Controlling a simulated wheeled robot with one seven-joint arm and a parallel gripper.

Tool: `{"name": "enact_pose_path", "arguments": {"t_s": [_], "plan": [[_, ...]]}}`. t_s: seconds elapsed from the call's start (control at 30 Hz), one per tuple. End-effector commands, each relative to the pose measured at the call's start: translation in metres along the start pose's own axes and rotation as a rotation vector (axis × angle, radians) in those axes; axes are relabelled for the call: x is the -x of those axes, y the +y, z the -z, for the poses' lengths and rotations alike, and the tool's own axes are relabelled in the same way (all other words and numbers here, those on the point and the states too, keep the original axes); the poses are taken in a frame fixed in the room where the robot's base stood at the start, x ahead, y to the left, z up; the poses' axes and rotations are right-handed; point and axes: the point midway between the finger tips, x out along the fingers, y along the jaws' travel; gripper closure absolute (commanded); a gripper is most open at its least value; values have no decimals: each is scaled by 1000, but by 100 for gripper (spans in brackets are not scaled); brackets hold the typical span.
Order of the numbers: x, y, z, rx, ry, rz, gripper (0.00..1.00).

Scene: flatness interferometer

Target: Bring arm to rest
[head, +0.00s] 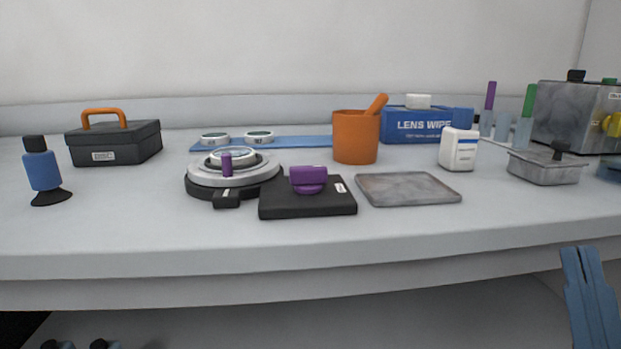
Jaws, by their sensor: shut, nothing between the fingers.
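My gripper (590,292) shows at the lower right of the head view as blue fingers pointing up. It is in front of the bench's front edge and below the top, apart from everything on the bench. The two fingers lie together with nothing between them. The rest of my arm is out of the frame.
The white bench (130,245) carries a black box (115,145), a blue bottle (42,170), a round stage (205,180), a black block (310,206), a grey tray (408,189), an orange cup (356,140) and a lidded metal dish (545,170). The front strip is clear.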

Motion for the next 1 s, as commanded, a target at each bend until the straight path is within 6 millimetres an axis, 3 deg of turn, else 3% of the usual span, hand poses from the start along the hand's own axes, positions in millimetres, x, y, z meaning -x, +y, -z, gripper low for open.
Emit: {"name": "enact_pose_path", "arguments": {"t_s": [0.3,0.6,0.8,1.0], "plan": [[120,-24,-9,-327,-400,144,100],[236,-17,2,-547,-772,293,100],[290,-1,13,-621,-956,368,100],[330,19,22,-661,-1099,428,100]]}}
